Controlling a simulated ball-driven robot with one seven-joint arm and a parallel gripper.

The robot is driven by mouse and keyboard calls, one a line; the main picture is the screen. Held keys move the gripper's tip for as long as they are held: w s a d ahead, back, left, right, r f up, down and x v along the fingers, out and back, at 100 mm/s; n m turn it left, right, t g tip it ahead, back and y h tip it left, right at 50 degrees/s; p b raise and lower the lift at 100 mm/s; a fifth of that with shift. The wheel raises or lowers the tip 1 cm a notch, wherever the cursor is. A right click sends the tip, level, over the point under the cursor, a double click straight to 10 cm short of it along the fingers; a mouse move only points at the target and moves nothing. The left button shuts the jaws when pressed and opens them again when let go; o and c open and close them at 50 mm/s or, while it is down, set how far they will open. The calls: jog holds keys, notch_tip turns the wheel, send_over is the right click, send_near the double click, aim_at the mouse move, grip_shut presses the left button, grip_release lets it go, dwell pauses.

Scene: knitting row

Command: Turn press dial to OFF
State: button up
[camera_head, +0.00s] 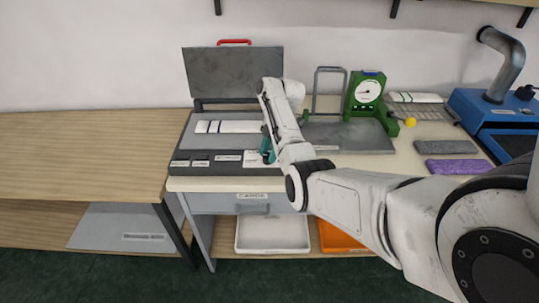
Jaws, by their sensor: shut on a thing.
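The press (178,164) stands at the left end of the light worktop. Its dark lid (233,73) with a red handle is raised, and a white striped knit piece (228,127) lies on its bed. My gripper (266,156) points down at the right part of the press's front control panel, by a white label. It has teal parts at its end and is shut on what looks to be the press dial. The dial itself is hidden by my gripper, so its setting cannot be read. The panel labels are too small to read.
A green gauge stand (364,94) stands behind my arm, with a yellow ball (410,122) beside it. Grey (447,147) and purple (459,166) pieces and a blue machine (478,103) are at right. The wooden table (80,150) at left is clear.

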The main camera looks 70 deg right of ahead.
jog(key=shift+w+n, duration=0.1)
jog(key=shift+n, duration=0.4)
jog(key=shift+g, duration=0.3)
jog(key=o, duration=1)
jog(key=shift+r, duration=0.1)
jog(key=p+v, duration=0.5)
jog(key=v, duration=0.5)
jog(key=shift+d+r+p, duration=0.2)
jog(key=shift+r+p, duration=0.05)
jog(key=shift+p, duration=0.15)
